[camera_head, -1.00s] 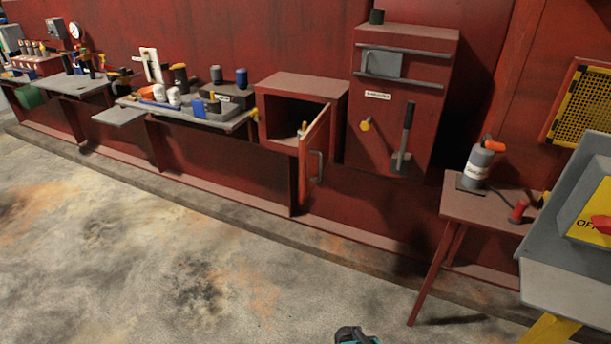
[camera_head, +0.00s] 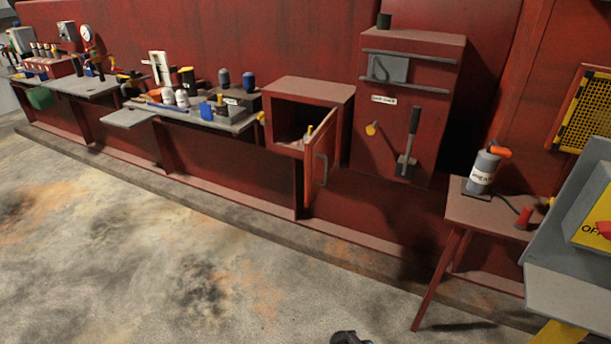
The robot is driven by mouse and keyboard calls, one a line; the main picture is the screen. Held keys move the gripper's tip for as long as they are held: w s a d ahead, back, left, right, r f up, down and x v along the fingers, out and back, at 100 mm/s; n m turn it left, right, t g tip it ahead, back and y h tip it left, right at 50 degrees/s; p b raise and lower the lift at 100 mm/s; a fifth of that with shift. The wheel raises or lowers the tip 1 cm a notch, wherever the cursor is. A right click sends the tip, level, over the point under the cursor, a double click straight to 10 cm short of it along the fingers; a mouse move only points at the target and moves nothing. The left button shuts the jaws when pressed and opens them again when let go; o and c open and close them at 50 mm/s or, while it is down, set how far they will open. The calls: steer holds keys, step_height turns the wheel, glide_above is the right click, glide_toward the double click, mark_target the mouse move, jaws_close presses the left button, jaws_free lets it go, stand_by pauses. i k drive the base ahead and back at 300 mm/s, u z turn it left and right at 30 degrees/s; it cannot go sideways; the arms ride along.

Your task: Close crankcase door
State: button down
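The crankcase door (camera_head: 318,165) is a red panel with a grey bar handle (camera_head: 322,168). It stands open, swung outward from the right side of the red crankcase box (camera_head: 312,90). The box's dark inside shows to the left of the door. A small yellow-tipped part (camera_head: 308,131) shows at the opening, beside the door's upper edge. A dark, rounded piece, likely part of my arm or gripper, shows at the bottom edge. It is far below and apart from the door. My gripper's fingers cannot be made out.
A red cabinet (camera_head: 434,75) with a lever stands right of the box. A small red table (camera_head: 470,207) holds a grey bottle (camera_head: 483,172). A grey bench (camera_head: 229,124) with tools is to the left. The concrete floor (camera_head: 130,255) in front is clear.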

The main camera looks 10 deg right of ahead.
mark_target(320, 146)
steer(key=u, duration=0.85)
steer(key=i, duration=0.8)
steer(key=z, duration=0.05)
